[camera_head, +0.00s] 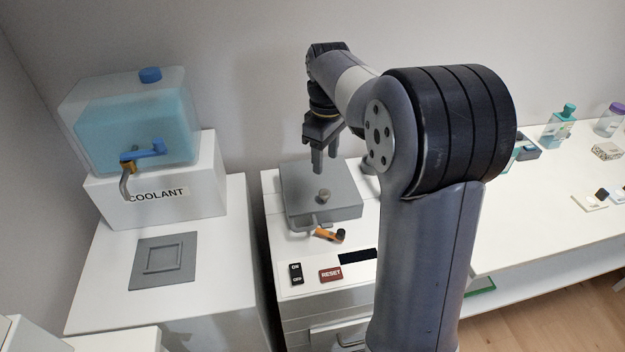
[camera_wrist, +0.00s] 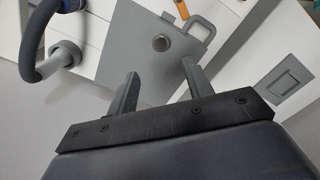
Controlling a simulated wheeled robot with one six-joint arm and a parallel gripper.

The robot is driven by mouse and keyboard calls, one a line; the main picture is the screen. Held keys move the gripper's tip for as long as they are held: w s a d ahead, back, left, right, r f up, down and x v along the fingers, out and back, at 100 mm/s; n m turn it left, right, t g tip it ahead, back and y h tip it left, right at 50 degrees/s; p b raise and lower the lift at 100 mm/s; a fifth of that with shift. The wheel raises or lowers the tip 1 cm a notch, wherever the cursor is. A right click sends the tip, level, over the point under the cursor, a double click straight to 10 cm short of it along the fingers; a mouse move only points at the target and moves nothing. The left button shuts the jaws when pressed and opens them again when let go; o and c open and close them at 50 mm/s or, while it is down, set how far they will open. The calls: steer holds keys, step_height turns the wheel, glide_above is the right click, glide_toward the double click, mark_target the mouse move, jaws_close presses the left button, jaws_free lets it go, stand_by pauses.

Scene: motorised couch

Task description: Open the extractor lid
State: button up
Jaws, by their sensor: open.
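The extractor lid (camera_head: 345,202) is a flat grey plate on the white machine, with a round knob (camera_head: 324,196) on top and a loop handle (camera_head: 312,226) at its front edge. It lies flat and looks closed. In the wrist view the lid (camera_wrist: 135,40), its knob (camera_wrist: 160,43) and the loop handle (camera_wrist: 203,28) also show. My gripper (camera_head: 325,172) is open, pointing down above the rear part of the lid. In the wrist view its two fingers (camera_wrist: 160,72) are apart with nothing between them. Whether the fingertips touch the lid cannot be told.
An orange lever (camera_head: 328,235) sits just before the handle. An ON/OFF switch (camera_head: 296,274) and a red RESET button (camera_head: 331,275) are in front. A coolant tank (camera_head: 135,125) stands at left. A dark curved hose (camera_wrist: 31,45) rises beside the lid.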

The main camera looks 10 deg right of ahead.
mark_target(325, 192)
step_height(325, 192, down, 10)
steer(key=shift+s+f+b, duration=0.1)
steer(key=shift+b, duration=0.35)
steer(key=shift+c, duration=0.4)
jaws_close()
